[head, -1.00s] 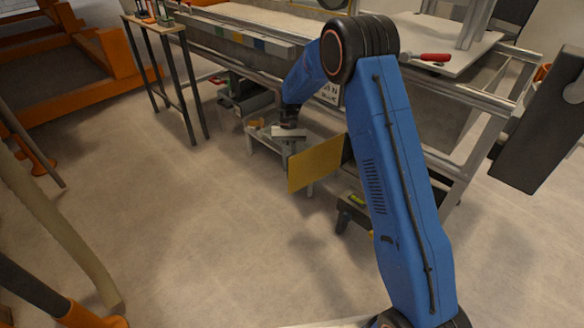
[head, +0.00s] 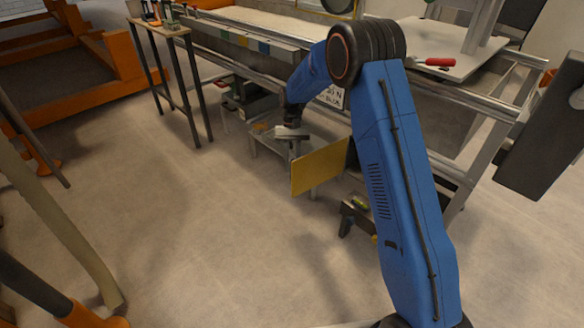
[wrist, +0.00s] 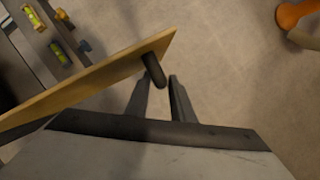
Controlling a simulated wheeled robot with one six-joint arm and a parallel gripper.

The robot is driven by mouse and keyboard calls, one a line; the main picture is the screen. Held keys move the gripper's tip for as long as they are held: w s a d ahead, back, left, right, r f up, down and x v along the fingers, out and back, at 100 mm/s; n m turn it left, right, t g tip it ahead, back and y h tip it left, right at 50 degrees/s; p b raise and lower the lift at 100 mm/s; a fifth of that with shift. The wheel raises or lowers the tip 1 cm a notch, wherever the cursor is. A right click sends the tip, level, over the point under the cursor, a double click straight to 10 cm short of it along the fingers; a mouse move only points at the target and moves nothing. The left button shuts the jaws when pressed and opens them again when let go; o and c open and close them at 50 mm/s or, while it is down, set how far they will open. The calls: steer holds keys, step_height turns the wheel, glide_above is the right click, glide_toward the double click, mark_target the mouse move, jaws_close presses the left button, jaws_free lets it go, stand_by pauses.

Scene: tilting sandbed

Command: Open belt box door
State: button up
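The belt box door is a yellow panel (head: 319,167) that stands swung out from under the sandbed in the head view. In the wrist view the door (wrist: 95,84) runs diagonally from lower left to upper centre. Its short dark handle (wrist: 154,70) sticks out near the door's free end. My gripper (wrist: 160,78) is open, with its fingers apart. The handle's end lies at the gap between the fingertips, closer to the left finger; I cannot tell whether they touch. In the head view my gripper (head: 294,152) is beside the door's left edge, partly hidden.
The sandbed frame (head: 495,105) runs along the back. A low grey table (head: 268,142) stands behind my gripper. A tool stand (head: 160,30) is at upper left and an orange frame (head: 125,55) is beyond it. A small level (head: 360,203) lies right of the door.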

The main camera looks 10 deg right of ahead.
steer(key=v, duration=1.6)
steer(key=s+d+r+t, duration=0.2)
steer(key=s+d+r, duration=0.4)
steer(key=s+r, duration=0.45)
steer(key=s+d+r+t, duration=0.3)
steer(key=s+d+r, duration=0.35)
steer(key=s, duration=0.75)
steer(key=s+d+f+t, duration=0.2)
steer(key=s+d, duration=0.1)
steer(key=s, duration=1)
steer(key=s+d+f+n+t, duration=0.1)
steer(key=s+d+f+t, duration=0.1)
steer(key=s, duration=1.1)
steer(key=shift+s+d+f+h, duration=0.3)
steer(key=shift+s+d+f, duration=0.15)
steer(key=shift+f, duration=0.3)
